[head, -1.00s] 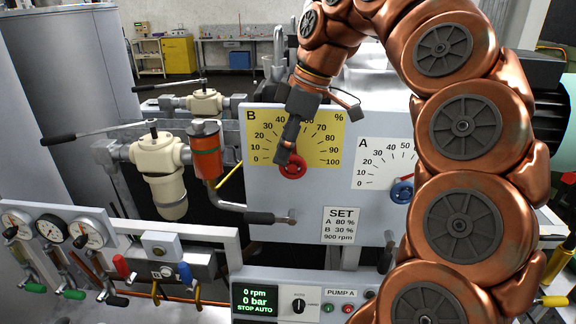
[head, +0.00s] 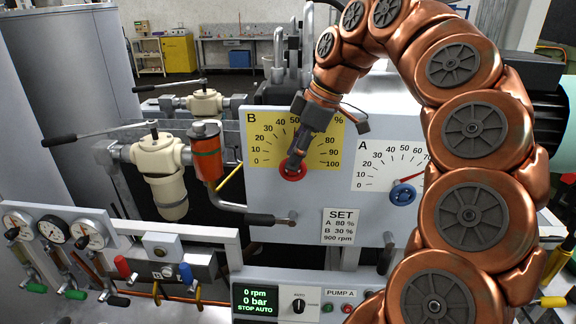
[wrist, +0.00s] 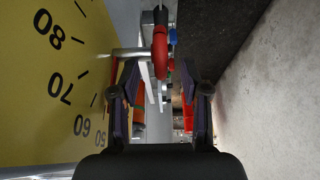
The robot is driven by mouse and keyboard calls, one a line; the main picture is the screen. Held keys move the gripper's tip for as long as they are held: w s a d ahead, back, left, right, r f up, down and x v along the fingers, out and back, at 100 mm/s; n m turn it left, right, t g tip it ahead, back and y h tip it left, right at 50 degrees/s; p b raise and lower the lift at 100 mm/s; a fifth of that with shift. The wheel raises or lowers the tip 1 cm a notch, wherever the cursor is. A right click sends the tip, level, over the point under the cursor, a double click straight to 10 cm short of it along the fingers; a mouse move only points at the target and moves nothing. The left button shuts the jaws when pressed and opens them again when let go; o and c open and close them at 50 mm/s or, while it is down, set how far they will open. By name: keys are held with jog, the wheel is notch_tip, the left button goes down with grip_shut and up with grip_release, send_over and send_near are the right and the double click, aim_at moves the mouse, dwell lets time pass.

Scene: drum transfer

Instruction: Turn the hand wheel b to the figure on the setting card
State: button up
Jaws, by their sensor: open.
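The red hand wheel b (head: 293,173) sits on the yellow B scale plate (head: 263,125), marked 0 to 100 %. My gripper (head: 294,163) is in front of the wheel and covers its upper part. I cannot make out where the B pointer stands. In the wrist view the wheel (wrist: 160,52) shows edge-on on its shaft, just beyond my open fingers (wrist: 161,95). The fingers stand apart with nothing seen gripped. The setting card (head: 343,226) reads A 80 %, B 30 %, 900 rpm.
The blue wheel A (head: 403,194) with its own white scale (head: 376,165) is to the right. A dark-gripped lever (head: 268,219) sticks out below wheel b. An orange-and-grey cylinder (head: 207,152) is left of the panel. The display (head: 255,300) shows 0 rpm and 0 bar.

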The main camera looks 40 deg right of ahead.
aim_at(288, 180)
jog(key=shift+p+x, duration=0.65)
jog(key=shift+x, duration=1.25)
jog(key=shift+a, duration=0.1)
grip_shut()
